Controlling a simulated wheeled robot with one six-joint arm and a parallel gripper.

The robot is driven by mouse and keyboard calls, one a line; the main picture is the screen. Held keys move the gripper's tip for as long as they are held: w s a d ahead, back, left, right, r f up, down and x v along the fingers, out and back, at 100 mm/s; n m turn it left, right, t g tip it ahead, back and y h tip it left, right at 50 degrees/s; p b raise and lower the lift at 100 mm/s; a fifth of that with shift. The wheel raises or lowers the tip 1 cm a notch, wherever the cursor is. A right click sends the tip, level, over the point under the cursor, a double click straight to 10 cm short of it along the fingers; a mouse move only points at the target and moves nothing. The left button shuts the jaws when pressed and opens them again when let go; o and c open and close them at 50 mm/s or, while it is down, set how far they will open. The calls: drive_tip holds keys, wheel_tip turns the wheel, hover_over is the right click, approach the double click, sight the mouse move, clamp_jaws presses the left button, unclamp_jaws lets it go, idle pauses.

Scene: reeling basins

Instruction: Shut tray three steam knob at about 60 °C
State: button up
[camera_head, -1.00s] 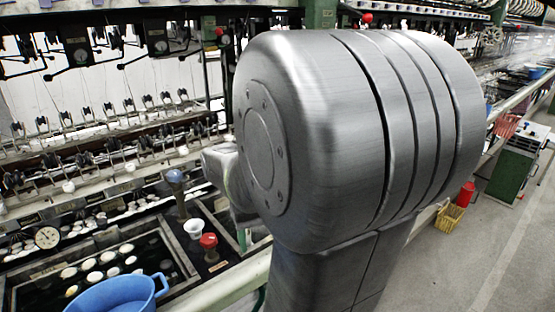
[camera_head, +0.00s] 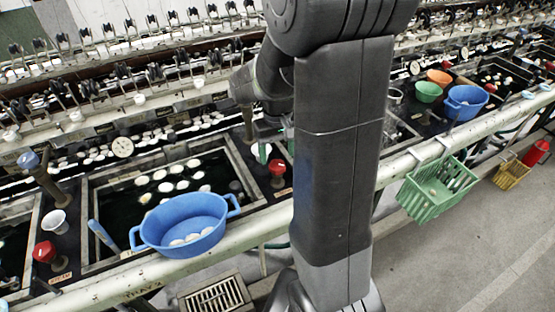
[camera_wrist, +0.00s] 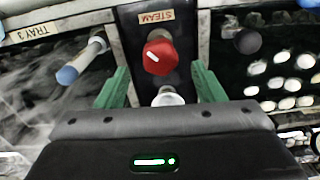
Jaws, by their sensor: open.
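A red steam knob (camera_wrist: 158,55) with a white mark on one side sits under a "STEAM" label (camera_wrist: 156,17) in the wrist view. An upside-down "TRAY 3" label (camera_wrist: 40,31) is on the rim to its left. My gripper (camera_wrist: 161,86) is open, its green fingers apart, with the knob ahead of the gap between them and nothing held. In the head view the red knob (camera_head: 277,168) shows beside my gripper (camera_head: 265,150), which is partly hidden by my arm. My arm also hides much of the basin to its right. I cannot read any temperature.
A white cup (camera_wrist: 168,96) stands close to the knob, between the fingers in the wrist view. A blue-ended handle (camera_wrist: 82,62) lies left. A blue basin (camera_head: 185,222) sits on the front rail; a dial gauge (camera_head: 122,147) stands behind. A green basket (camera_head: 438,188) hangs right.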

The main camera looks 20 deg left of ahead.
sight(277, 164)
drive_tip(key=shift+f, duration=1.8)
drive_tip(key=c, duration=1)
drive_tip(key=shift+o, duration=0.2)
drive_tip(key=m, duration=0.4)
drive_tip(key=shift+m, duration=2.1)
